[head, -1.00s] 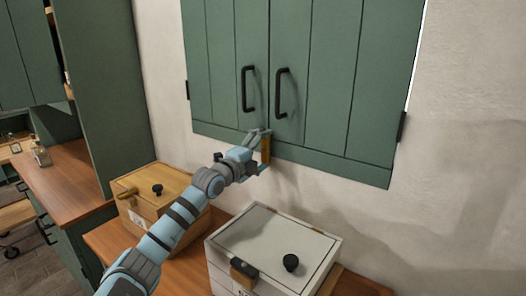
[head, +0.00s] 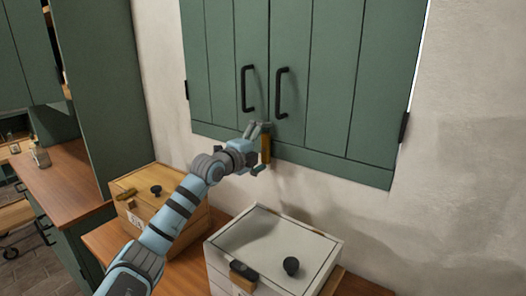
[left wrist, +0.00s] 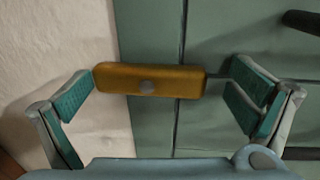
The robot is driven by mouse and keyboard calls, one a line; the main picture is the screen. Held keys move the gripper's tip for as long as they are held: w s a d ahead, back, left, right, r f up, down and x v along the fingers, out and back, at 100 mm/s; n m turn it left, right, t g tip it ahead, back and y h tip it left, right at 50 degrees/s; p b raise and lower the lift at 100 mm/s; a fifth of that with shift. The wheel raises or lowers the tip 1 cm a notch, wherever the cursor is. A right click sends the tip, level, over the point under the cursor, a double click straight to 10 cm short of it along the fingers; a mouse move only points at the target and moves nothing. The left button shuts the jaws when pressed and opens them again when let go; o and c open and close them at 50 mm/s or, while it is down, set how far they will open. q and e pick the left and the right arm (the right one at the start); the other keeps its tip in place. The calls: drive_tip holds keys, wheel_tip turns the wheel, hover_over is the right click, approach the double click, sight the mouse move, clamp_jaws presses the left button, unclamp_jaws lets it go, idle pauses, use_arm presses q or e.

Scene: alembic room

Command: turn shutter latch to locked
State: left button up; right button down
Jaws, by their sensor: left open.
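The shutter latch is a brass bar (head: 266,149) with a round pivot, standing vertical at the bottom middle of the green shutters (head: 330,85), over the seam between the two doors. In the left wrist view the same bar (left wrist: 178,82) lies across the picture, its lower end reaching over the pale wall. My left gripper (head: 259,150) is open in front of it, one finger above and one below. In the left wrist view the left finger is close to the bar's lower end; the right finger stands off the other end. Contact cannot be told. My right gripper is not in view.
Two black handles (head: 248,88) hang on the shutter doors above the latch. Below stand a white box (head: 270,238) with a black knob and a wooden box (head: 165,188) on a wooden counter. The wall right of the shutters is clear.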

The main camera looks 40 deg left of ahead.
sight(266, 113)
use_arm(q)
drive_tip(key=shift+t, duration=0.6)
drive_tip(key=r, duration=0.9)
drive_tip(key=shift+s+a+r, duration=0.1)
drive_tip(key=shift+a, duration=0.25)
drive_tip(key=shift+g, duration=0.8)
wheel_tip(266, 113, down, 8)
drive_tip(key=shift+d+f, duration=0.1)
drive_tip(key=shift+d, duration=0.15)
drive_tip(key=s+b, duration=0.1)
drive_tip(key=s, duration=0.1)
drive_tip(key=s+d+b, duration=0.1)
drive_tip(key=s+b, duration=0.1)
drive_tip(key=s, duration=0.1)
drive_tip(key=shift+d+b, duration=0.1)
drive_tip(key=shift+b, duration=0.2)
drive_tip(key=s+d+b, duration=0.1)
drive_tip(key=s+b, duration=1.1)
drive_tip(key=b, duration=0.5)
drive_tip(key=shift+d+b, duration=0.2)
drive_tip(key=shift+b, duration=0.1)
